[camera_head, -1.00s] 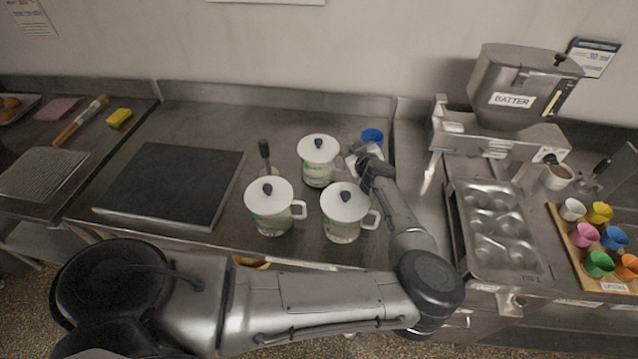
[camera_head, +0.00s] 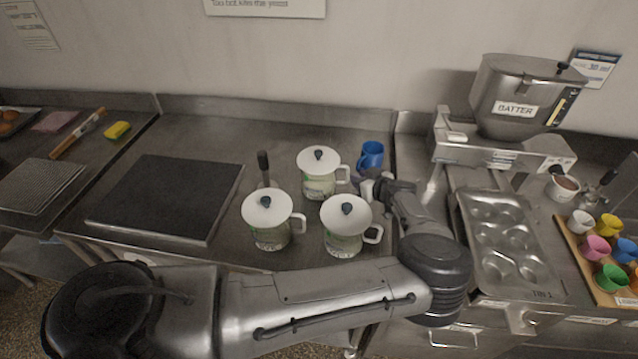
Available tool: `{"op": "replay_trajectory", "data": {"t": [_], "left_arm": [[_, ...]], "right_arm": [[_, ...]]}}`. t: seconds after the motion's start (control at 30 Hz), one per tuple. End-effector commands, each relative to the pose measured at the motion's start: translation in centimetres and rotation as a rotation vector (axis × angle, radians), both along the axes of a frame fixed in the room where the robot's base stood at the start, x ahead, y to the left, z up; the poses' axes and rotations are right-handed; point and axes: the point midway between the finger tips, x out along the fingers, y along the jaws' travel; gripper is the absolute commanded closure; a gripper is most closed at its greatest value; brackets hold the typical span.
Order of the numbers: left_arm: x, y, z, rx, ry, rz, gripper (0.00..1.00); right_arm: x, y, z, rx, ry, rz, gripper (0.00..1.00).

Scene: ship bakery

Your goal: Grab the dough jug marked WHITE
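Three clear jugs with white lids and dark knobs stand upright on the steel counter: a back jug (camera_head: 318,188), a front left jug (camera_head: 270,238) and a front right jug (camera_head: 343,244). Each has a white handle on its right side. Their labels are too small to read, so I cannot tell which one is marked WHITE. My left gripper (camera_head: 366,184) is just right of the back jug's handle, low and behind the front right jug. I cannot tell whether its fingers are open or touch the handle. My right gripper is not in view.
A blue jug (camera_head: 371,155) stands behind my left gripper. A dark-handled tool (camera_head: 263,168) stands behind the front left jug. A black slab (camera_head: 165,195) lies to the left. A batter dispenser (camera_head: 515,100), a muffin tin (camera_head: 505,245) and coloured cups (camera_head: 608,224) are to the right.

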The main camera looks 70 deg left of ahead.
Motion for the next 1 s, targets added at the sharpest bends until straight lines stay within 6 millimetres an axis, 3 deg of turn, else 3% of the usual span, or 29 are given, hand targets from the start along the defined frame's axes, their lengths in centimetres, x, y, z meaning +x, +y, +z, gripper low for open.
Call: {"op": "replay_trajectory", "data": {"t": [0.27,0.63,1.0], "left_arm": [[-0.3,1.5,-0.6,0.001,0.000,0.001,0.77],[-0.8,5.4,-2.1,0.000,-0.001,0.001,0.77],[-0.9,5.9,-2.2,0.000,0.000,-0.001,0.78]], "right_arm": [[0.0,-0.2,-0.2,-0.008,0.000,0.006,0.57],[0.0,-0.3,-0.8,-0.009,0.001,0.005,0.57],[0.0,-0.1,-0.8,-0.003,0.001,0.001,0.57]]}}
